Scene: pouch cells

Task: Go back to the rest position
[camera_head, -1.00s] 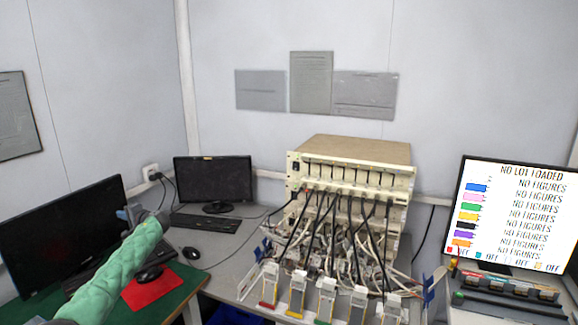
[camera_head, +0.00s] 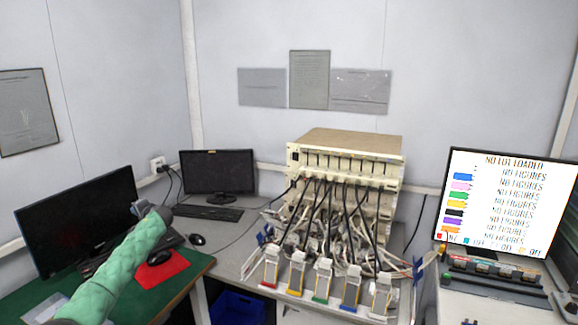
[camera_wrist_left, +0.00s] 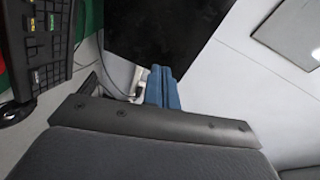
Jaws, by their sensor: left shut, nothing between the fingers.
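My left arm, in a green quilted sleeve, comes in from the lower left of the head view. My left gripper (camera_head: 140,207) is raised in front of the left monitor (camera_head: 75,225), above the green desk. In the left wrist view its blue fingers (camera_wrist_left: 163,88) are together with nothing between them. Behind them that view shows a dark screen (camera_wrist_left: 170,35) and the pale wall. My right gripper does not show in any view.
A grey desk holds a second monitor (camera_head: 217,176), a keyboard (camera_head: 208,213) and a tester rack (camera_head: 350,150) with many cables. Several pouch-cell holders stand in front of it. A lit screen (camera_head: 500,205) reads "NO LOT LOADED". A blue bin (camera_head: 238,308) sits below the desk.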

